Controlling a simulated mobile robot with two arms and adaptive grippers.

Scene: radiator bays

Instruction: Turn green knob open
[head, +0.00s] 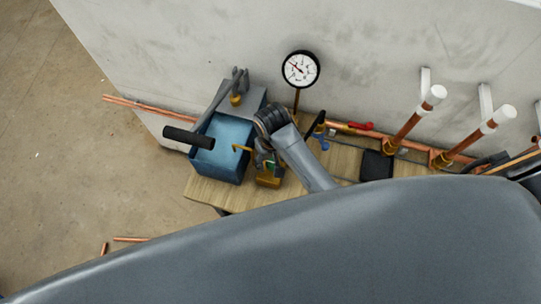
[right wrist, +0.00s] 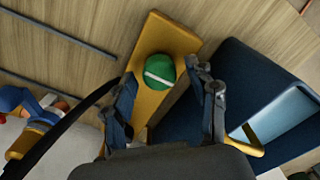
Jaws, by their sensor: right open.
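The green knob (right wrist: 158,72) is round with a white stripe across its top. It sits on a yellow-brass block (right wrist: 185,42), and the stripe lies roughly across the block's length. My right gripper (right wrist: 162,78) is open, with one finger on each side of the knob. Gaps show between the fingers and the knob in the right wrist view. In the head view my right gripper (head: 264,152) is above the brass block (head: 268,182) and mostly hides the knob. My left gripper is not in view.
A blue water-filled tub (head: 222,170) stands close left of the block, with a black cylinder (head: 188,138) across its side. A gauge (head: 300,69), a red-handled valve (head: 360,126) and copper pipes (head: 405,130) line the wall. A blue-handled part (head: 322,142) is to the right.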

